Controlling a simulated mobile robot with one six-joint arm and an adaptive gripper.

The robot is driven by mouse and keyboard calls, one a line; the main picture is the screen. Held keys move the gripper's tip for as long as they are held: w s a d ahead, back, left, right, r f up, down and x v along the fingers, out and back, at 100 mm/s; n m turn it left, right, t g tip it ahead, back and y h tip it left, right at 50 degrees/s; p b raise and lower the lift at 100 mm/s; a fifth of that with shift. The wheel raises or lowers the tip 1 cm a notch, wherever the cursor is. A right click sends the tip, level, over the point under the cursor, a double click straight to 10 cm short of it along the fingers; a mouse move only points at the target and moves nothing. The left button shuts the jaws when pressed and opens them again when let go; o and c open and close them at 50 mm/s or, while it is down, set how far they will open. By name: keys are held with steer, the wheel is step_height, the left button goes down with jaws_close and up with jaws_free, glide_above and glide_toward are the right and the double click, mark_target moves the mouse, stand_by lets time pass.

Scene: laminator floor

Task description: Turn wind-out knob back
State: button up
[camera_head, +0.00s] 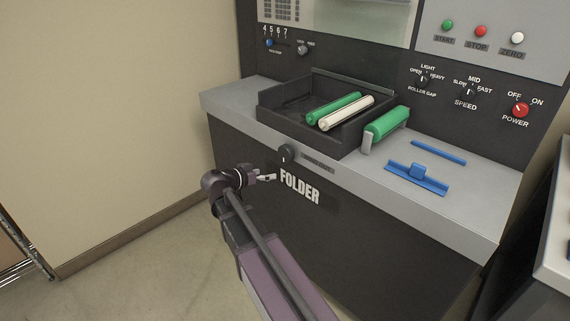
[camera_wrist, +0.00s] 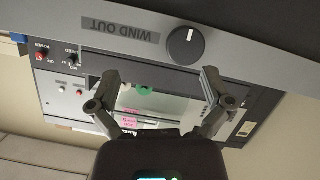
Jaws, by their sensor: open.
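The wind-out knob (camera_head: 288,152) is a round dark knob on the front edge of the grey machine top, left of the WIND OUT label (camera_head: 318,162). In the upside-down wrist view the knob (camera_wrist: 186,45) shows a white pointer line toward the picture's top, and the label (camera_wrist: 118,34) reads inverted. My gripper (camera_head: 268,177) is below and left of the knob in the head view. In the wrist view its fingers (camera_wrist: 160,74) are spread apart with nothing between them. The knob is clear of both fingers.
A black tray (camera_head: 270,100) holds a green and a white roll. A green roller (camera_head: 388,122) and blue parts (camera_head: 416,178) lie on the worktop. The FOLDER sign (camera_head: 300,187) is on the front panel beside my gripper. Open floor (camera_head: 150,260) lies left.

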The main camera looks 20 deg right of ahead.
mark_target(284, 150)
steer(key=w+h+b, duration=0.1)
steer(key=w+a+m+t+h+b, duration=0.1)
steer(key=w, duration=0.1)
steer(key=w+m+t+h+b, duration=0.1)
steer(key=shift+w+a+r+b, duration=0.2)
steer(key=shift+r+b, duration=0.15)
steer(key=x, duration=1.3)
steer(key=shift+w+d+r, duration=0.1)
steer(key=shift+w+d, duration=0.05)
steer(key=shift+d, duration=0.25)
